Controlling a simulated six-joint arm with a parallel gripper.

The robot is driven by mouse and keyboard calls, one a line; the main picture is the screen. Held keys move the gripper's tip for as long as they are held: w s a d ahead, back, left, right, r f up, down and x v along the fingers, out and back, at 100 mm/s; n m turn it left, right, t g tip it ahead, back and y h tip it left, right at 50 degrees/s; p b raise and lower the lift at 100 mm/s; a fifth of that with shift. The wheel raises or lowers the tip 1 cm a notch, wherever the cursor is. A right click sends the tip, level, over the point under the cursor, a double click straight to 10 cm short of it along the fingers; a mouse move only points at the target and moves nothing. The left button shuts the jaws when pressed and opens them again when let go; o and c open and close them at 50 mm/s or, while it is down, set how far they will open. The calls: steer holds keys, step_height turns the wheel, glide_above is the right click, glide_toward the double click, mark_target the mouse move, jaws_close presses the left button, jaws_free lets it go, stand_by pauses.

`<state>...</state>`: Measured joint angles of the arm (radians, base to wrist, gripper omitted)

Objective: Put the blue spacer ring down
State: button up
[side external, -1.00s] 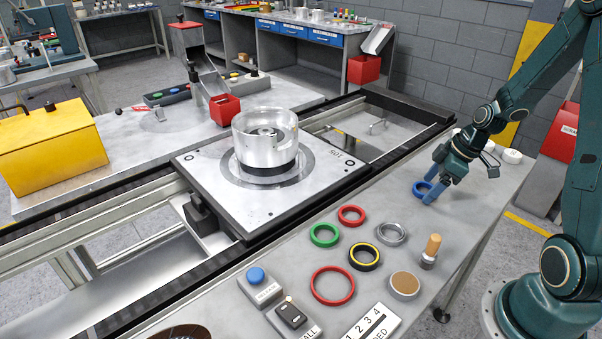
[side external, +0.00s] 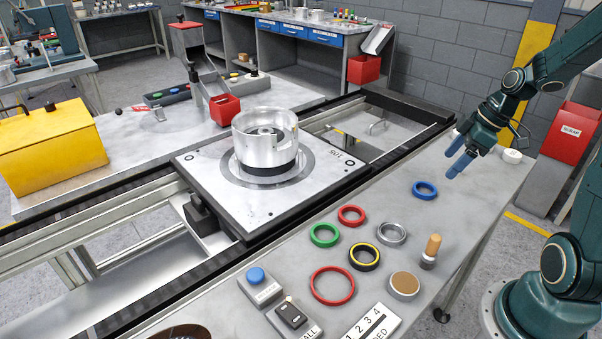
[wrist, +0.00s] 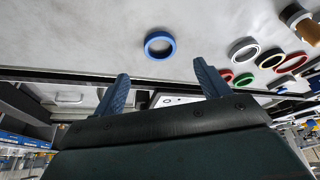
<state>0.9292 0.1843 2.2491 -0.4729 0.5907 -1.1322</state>
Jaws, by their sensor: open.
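The blue spacer ring (side external: 424,190) lies flat on the grey bench, to the right of the other rings. It also shows in the wrist view (wrist: 160,45), beyond my fingertips and apart from them. My gripper (side external: 454,162) is raised above the bench, up and to the right of the ring in the side view. Its two blue fingers are spread with nothing between them. In the wrist view the fingers of my gripper (wrist: 162,80) stand wide apart.
Red (side external: 351,216), green (side external: 324,235), silver (side external: 392,234) and yellow-black (side external: 364,257) rings lie on the bench (side external: 455,230), with a larger red ring (side external: 332,286) nearer. A wooden-handled tool (side external: 431,250) stands near them. The pallet (side external: 215,175) carries a metal housing (side external: 265,135).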

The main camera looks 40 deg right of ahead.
steer(key=shift+v, duration=1.8)
steer(key=a+r+m+h, duration=0.15)
steer(key=a+r, duration=0.45)
steer(key=a, duration=0.6)
steer(key=s+a+r+m+t, duration=0.1)
steer(key=s+a+r+m, duration=0.2)
steer(key=s+a, duration=0.5)
steer(key=shift+s+a+r+m+t, duration=0.2)
steer(key=shift+s+a+m+t, duration=0.15)
steer(key=shift+s+m+t, duration=0.15)
steer(key=shift+o, duration=0.6)
steer(key=shift+h, duration=0.25)
steer(key=shift+w, duration=0.1)
